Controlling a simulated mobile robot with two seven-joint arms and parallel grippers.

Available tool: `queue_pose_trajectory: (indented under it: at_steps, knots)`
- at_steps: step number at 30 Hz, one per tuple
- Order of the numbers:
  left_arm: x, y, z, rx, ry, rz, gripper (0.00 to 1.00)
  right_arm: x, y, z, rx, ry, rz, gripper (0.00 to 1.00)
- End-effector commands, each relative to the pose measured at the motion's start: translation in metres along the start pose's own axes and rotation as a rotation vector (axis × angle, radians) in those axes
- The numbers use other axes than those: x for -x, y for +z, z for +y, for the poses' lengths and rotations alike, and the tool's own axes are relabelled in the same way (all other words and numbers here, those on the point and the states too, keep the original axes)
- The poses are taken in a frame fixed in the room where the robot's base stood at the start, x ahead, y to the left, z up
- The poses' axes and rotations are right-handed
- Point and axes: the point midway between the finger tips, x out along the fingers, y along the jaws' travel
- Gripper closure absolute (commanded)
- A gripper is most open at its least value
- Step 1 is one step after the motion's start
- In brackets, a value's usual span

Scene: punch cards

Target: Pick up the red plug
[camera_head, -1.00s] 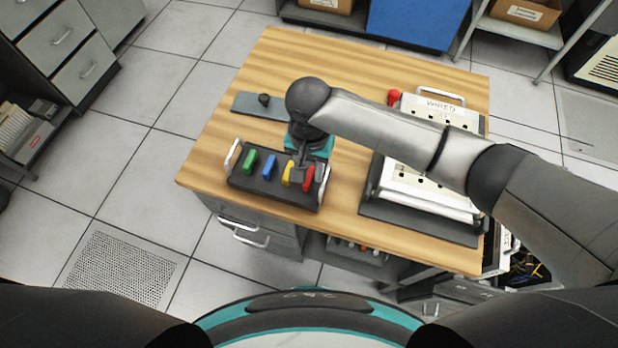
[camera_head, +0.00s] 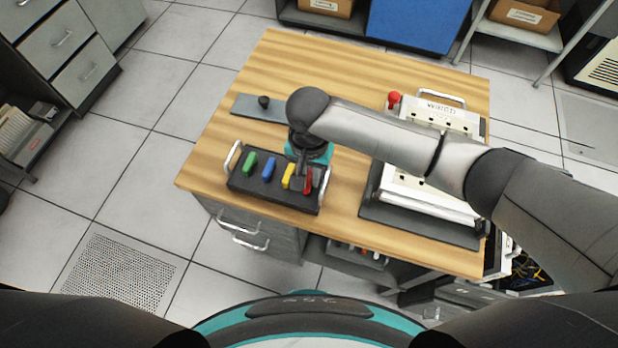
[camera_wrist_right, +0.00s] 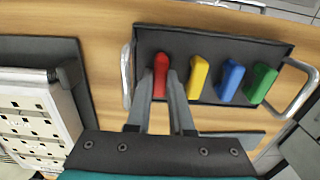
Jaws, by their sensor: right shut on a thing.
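The red plug (camera_head: 308,180) stands at the right end of a dark tray (camera_head: 272,194) with handles at both ends. In the right wrist view the red plug (camera_wrist_right: 160,72) sits between the fingertips of my right gripper (camera_wrist_right: 163,88). The gripper is shut on it. In the head view my right gripper (camera_head: 305,172) reaches down over that end of the tray and partly hides the plug. I cannot tell whether the plug is clear of the tray. My left gripper is not in view.
Yellow (camera_head: 288,177), blue (camera_head: 268,168) and green (camera_head: 250,162) plugs stand beside the red one. A white panel device (camera_head: 430,190) with a red knob (camera_head: 394,99) is at right. A grey plate (camera_head: 248,104) lies behind the tray. The front left wood is clear.

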Motion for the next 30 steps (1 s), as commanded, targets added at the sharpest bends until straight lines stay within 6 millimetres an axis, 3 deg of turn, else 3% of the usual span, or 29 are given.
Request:
queue_pose_trajectory:
  at_steps: [5, 11, 17, 24, 30]
  knots:
    - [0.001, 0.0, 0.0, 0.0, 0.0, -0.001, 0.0, 0.002, 0.0, 0.0, 0.0, -0.001, 0.0, 1.0]
    - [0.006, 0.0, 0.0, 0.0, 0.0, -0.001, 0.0, 0.019, 0.0, -0.001, 0.001, -0.002, 0.0, 1.0]
    - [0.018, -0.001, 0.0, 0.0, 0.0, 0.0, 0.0, 0.06, -0.001, -0.001, 0.0, -0.004, 0.001, 1.0]
    - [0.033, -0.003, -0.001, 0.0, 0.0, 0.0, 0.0, 0.128, -0.001, -0.001, 0.002, -0.005, 0.002, 1.0]
    - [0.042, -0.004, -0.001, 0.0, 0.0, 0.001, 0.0, 0.173, 0.0, -0.001, 0.001, -0.003, 0.001, 1.0]
